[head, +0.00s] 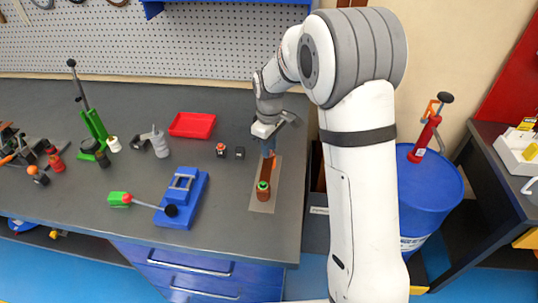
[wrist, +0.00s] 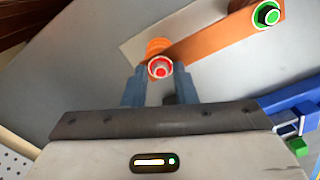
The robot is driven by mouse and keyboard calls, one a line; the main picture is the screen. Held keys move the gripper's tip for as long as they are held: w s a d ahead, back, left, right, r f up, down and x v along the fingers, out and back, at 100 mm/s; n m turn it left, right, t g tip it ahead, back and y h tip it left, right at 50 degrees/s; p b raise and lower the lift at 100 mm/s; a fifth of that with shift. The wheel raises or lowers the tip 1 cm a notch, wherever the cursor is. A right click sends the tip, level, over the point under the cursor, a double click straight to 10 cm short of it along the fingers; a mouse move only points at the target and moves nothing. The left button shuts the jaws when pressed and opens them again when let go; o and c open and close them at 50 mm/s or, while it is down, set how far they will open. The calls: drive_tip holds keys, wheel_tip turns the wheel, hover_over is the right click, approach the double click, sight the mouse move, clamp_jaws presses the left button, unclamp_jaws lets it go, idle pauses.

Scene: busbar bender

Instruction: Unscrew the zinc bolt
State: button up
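A copper-coloured busbar (head: 264,170) lies over a pale plate (head: 262,205) near the right end of the bench. In the wrist view, a red-ringed bolt with a greyish head (wrist: 160,68) stands at one end of the bar, on an orange round base. I take it for the zinc bolt; in the head view my gripper hides it. A green-ringed dark bolt (wrist: 267,15) stands at the other end. My gripper (wrist: 160,70) has its two blue-grey fingertips on either side of the red-ringed bolt. Whether they press on it cannot be told.
A blue fixture (head: 183,197) with a black-knobbed lever lies left of the plate. A green lever press (head: 92,125) stands at left. A blue drum (head: 430,195) stands right of the bench.

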drive_tip(key=shift+m, duration=0.3)
drive_tip(key=shift+m, duration=0.3)
drive_tip(key=shift+c, duration=0.2)
clamp_jaws()
